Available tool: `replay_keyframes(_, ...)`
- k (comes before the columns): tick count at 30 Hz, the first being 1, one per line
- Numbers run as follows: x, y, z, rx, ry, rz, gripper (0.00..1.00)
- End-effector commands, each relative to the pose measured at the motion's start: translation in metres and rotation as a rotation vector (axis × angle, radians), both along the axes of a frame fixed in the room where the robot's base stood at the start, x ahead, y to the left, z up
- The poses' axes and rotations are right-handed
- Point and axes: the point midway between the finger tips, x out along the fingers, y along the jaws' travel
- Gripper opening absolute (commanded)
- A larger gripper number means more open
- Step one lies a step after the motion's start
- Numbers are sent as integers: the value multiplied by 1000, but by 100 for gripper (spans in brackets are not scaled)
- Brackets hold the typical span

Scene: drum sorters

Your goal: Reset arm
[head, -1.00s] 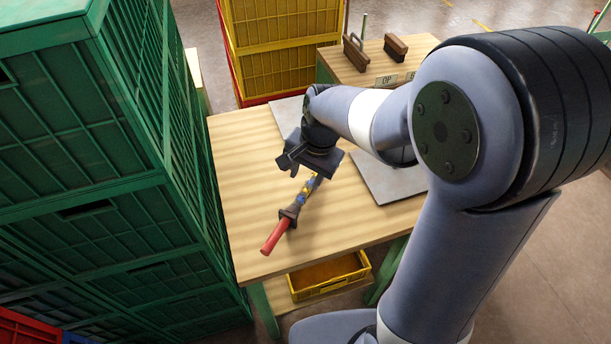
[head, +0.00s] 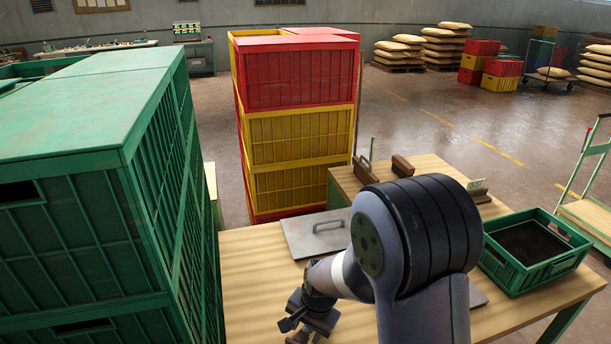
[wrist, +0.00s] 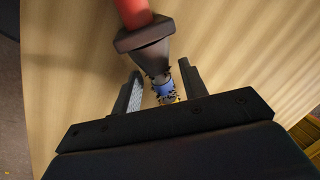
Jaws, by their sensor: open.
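My gripper (head: 306,326) is low over the wooden table (head: 255,262), near the bottom edge of the head view. In the wrist view its two fingers (wrist: 160,82) are spread apart. Gaps show on both sides of the shaft at the fingertips. The black gripper body hides the tool's far end. The tool is not visible in the head view.
Tall green crates (head: 80,160) stand close on the left. Red and yellow crates (head: 298,80) are stacked behind the table. A metal plate with a handle (head: 315,232) lies on the table's far part. A green tray (head: 535,250) is at the right.

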Motion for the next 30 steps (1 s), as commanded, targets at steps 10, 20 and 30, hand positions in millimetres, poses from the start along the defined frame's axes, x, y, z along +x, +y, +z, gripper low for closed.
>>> replay_keyframes(10,0,0,23,0,-1,0,41)
replay_keyframes(20,0,0,23,1,-1,0,41)
replay_keyframes(30,0,-2,15,3,-7,0,41)
